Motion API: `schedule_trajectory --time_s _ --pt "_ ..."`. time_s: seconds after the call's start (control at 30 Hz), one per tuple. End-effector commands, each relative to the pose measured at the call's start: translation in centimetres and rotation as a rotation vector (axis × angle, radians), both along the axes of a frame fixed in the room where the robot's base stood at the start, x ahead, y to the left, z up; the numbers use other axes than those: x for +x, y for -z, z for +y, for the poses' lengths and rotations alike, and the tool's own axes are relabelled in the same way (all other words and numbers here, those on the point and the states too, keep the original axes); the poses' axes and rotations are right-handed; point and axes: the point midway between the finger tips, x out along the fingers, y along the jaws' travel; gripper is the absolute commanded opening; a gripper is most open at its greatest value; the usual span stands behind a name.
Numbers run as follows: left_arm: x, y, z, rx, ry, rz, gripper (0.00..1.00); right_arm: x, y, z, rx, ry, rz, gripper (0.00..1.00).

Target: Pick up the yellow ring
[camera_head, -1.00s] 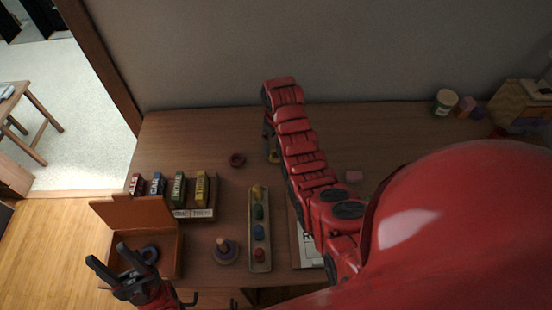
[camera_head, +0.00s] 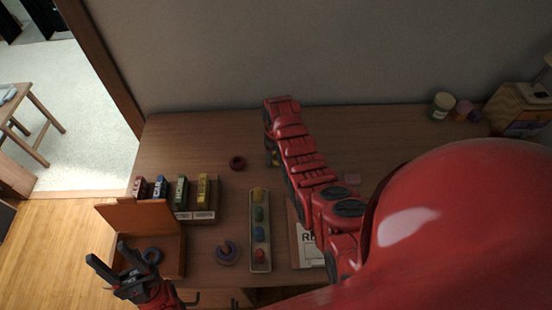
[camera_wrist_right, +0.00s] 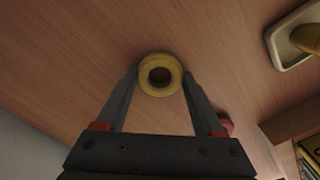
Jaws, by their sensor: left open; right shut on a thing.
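The yellow ring (camera_wrist_right: 160,75) is between the fingertips of my right gripper (camera_wrist_right: 158,82) in the right wrist view, with a finger against each side. The gripper is shut on it, above the brown wooden table top. I cannot tell whether the ring is clear of the wood. In the head view my right arm hides most of that gripper, and only a bit of yellow (camera_head: 274,158) shows beside it. My left gripper (camera_head: 105,253) is open and empty near the orange-brown box at the table's front left.
The open box (camera_head: 182,252) holds a dark blue ring (camera_head: 152,255). A dark red ring (camera_head: 237,163) lies left of my right arm. The back left of the table is clear.

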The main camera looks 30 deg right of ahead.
Motion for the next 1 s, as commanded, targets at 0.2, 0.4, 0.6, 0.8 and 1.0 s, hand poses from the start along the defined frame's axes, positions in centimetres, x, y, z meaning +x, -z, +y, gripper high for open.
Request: schedule_trajectory --time_s 0.2,0.4,0.6,0.8,1.0 --pt "0.0 0.0 0.0 0.0 0.0 0.0 0.5 0.0 0.0 0.0 0.0 0.0 0.0 0.17" --pt "0.0 0.0 0.0 0.0 0.0 0.0 0.5 0.0 0.0 0.0 0.0 0.0 0.0 0.17" --pt "0.0 0.4 0.0 0.0 0.0 0.0 0.5 0.1 -0.8 0.0 -0.001 0.0 -0.001 0.17" --pt "0.0 1.5 0.0 0.0 0.0 0.0 0.5 0.3 -3.2 0.0 -0.002 -0.001 -0.009 0.17" --pt "0.0 1.9 0.0 0.0 0.0 0.0 0.5 0.2 -7.7 0.0 -0.002 0.0 -0.006 0.17"
